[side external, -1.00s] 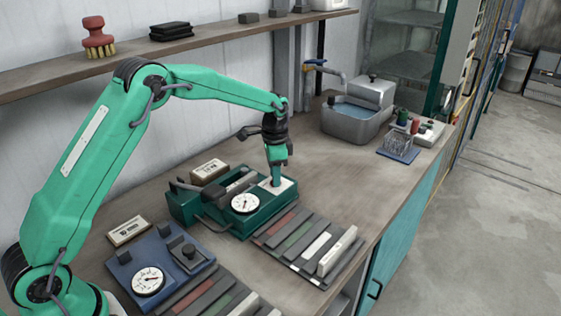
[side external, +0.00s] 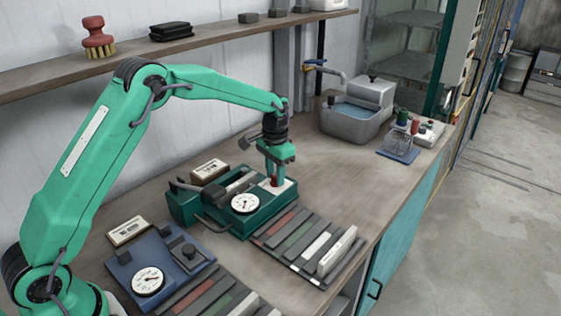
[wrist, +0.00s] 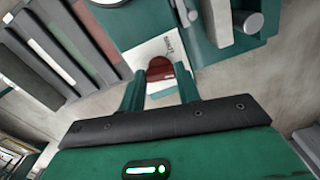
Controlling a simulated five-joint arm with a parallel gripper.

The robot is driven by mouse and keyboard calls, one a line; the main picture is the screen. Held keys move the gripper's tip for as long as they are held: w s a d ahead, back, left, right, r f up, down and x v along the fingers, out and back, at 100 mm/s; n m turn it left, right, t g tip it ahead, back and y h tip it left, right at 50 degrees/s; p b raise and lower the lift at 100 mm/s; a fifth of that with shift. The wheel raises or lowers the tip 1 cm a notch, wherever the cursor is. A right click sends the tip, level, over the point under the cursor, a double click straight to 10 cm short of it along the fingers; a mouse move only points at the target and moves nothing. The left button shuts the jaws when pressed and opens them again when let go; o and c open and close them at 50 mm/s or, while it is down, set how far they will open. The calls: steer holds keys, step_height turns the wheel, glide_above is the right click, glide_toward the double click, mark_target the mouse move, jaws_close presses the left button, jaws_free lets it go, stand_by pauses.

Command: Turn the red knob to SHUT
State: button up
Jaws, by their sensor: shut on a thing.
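The red knob (wrist: 160,70) sits on a white plate (wrist: 142,52) of the green device. In the wrist view my gripper (wrist: 160,82) has one finger on each side of the knob and is shut on it. In the side view my gripper (side external: 274,178) points straight down at the right part of the green device (side external: 222,222), with a bit of red between the fingers. The plate carries small lettering, too small to read, so I cannot tell the knob's setting. A round dial (side external: 245,203) sits beside the plate.
A blue device (side external: 190,262) with a dial and black knob stands nearer my base. Several coloured strips (side external: 300,240) lie in front of the green device. The counter between is clear.

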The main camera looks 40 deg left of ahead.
steer(key=n, duration=0.5)
steer(key=shift+n, duration=0.3)
steer(key=n, duration=0.4)
steer(key=shift+r+n, duration=0.1)
steer(key=shift+n, duration=0.2)
steer(key=o, duration=1)
step_height(320, 180, up, 7)
steer(key=shift+r, duration=0.4)
